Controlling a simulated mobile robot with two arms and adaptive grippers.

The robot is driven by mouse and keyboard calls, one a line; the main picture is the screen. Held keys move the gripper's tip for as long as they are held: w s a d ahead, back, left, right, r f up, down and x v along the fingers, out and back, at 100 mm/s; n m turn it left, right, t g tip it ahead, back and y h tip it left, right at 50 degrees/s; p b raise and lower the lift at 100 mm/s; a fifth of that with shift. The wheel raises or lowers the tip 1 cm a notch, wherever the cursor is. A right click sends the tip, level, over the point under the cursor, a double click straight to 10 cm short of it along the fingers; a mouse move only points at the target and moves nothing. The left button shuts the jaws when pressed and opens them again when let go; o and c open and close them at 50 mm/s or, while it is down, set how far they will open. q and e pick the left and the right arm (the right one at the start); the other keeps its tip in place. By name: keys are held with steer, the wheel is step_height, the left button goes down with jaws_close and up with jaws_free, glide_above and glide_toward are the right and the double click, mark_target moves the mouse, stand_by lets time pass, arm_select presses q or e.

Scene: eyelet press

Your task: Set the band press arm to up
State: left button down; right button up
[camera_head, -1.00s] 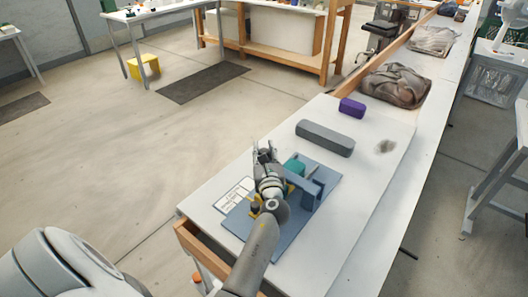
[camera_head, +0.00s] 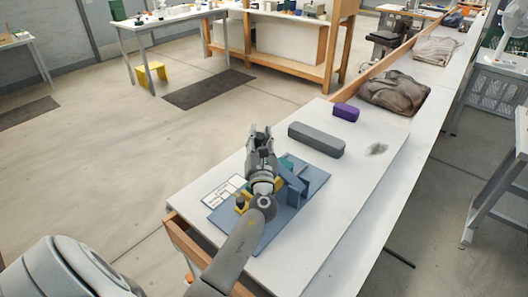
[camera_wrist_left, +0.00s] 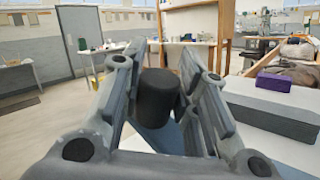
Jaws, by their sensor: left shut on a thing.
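The band press stands on a blue base plate (camera_head: 277,228) near the table's front end. Its blue upright frame (camera_head: 296,184) shows just right of my left wrist, with a teal part beside it and yellow parts partly hidden. My left gripper (camera_head: 261,134) is above the press, fingers pointing up and away. In the left wrist view, its fingers are shut on a black cylindrical knob (camera_wrist_left: 157,97), which looks like the press arm's handle end. The rest of the press arm is hidden behind my gripper and wrist. My right gripper is not in view.
A white printed card (camera_head: 222,190) lies left of the press. Behind it on the white table are a long grey block (camera_head: 316,139), a purple block (camera_head: 346,112) and a dark smudge. A grey cloth bundle (camera_head: 394,90) lies farther back. Open floor is to the left.

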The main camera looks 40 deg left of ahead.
arm_select(q)
steer(key=d+r+m+t+h+b, duration=0.3)
steer(key=d+m+t+h+b, duration=0.1)
steer(key=d+m, duration=0.4)
steer(key=s+d+r+m+t+h+b, duration=0.1)
steer(key=d+r+m+t+h+b, duration=0.3)
steer(key=m, duration=0.7)
steer(key=shift+s+d+r+t+h+b, duration=0.3)
steer(key=shift+d+t+h, duration=0.95)
steer(key=shift+d, duration=1.05)
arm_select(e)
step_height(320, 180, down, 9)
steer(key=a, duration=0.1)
arm_select(q)
steer(key=shift+w+f+h, duration=0.1)
steer(key=shift+h, duration=0.35)
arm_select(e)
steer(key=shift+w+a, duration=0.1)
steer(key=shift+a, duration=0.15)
